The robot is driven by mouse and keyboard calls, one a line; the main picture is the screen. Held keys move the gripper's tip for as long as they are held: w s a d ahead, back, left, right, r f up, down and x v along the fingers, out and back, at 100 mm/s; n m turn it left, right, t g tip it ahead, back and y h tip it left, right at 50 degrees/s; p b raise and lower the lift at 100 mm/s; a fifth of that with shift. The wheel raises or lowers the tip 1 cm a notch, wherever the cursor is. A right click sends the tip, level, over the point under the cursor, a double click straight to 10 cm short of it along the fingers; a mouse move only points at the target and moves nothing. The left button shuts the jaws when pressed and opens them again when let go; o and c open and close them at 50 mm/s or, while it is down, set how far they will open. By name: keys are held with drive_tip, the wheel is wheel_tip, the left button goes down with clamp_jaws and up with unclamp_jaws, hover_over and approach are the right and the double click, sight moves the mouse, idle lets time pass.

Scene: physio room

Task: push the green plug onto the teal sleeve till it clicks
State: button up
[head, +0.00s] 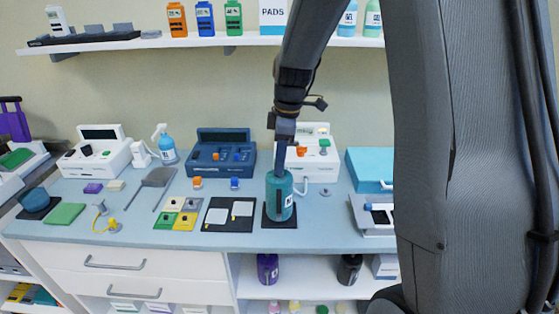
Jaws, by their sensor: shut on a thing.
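A small green part (324,143) shows on the white device (322,168) behind and to the right of my gripper. I cannot tell whether this is the green plug. I cannot make out a teal sleeve. My arm and the bottle hide part of that device.
A dark blue device (222,150) stands left of my gripper, with a small orange part (197,183) and a blue part (235,184) before it. A black board (228,226) lies left of the mat. A teal box (368,168) stands right. My arm blocks the right side.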

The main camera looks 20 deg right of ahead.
drive_tip(key=shift+f, duration=0.7)
idle(1.9)
drive_tip(key=shift+r, duration=0.1)
idle(2.0)
drive_tip(key=o, duration=0.9)
drive_tip(key=shift+c, duration=0.2)
drive_tip(key=shift+r, duration=0.1)
drive_tip(key=shift+r+p, duration=2.4)
drive_tip(key=shift+r, duration=1.05)
